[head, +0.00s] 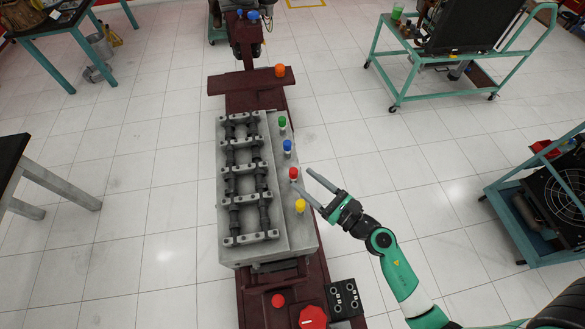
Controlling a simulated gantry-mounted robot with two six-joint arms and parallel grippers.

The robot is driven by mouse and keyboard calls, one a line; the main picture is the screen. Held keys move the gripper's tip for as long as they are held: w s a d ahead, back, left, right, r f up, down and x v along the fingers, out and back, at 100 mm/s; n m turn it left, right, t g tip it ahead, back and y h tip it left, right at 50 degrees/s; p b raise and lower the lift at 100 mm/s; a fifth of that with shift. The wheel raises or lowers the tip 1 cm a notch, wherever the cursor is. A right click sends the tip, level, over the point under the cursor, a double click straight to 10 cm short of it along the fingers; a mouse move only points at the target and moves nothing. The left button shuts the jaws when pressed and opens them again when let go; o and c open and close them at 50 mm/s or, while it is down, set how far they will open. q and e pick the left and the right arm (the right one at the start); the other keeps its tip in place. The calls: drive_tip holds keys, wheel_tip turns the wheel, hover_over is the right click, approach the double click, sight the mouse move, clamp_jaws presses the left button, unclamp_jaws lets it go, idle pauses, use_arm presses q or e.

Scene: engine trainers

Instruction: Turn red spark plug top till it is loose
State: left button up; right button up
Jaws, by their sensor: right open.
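The red spark plug top (293,173) stands on the right side of the grey engine block (232,251), in a row with green, blue and yellow tops. My right gripper (301,179) comes in from the right. Its two fingers are spread apart, with the tips close to the red top. I cannot tell whether a finger touches it. My left gripper is not in view.
The yellow top (300,205) is close to the lower finger. The blue top (287,146) and green top (282,122) stand farther back. A red knob (312,317) and black switch box (345,298) are at the front. Carts stand to the right, with open floor between.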

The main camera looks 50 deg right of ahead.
sight(293, 170)
drive_tip(key=w, duration=0.5)
drive_tip(key=shift+w, duration=0.15)
clamp_jaws()
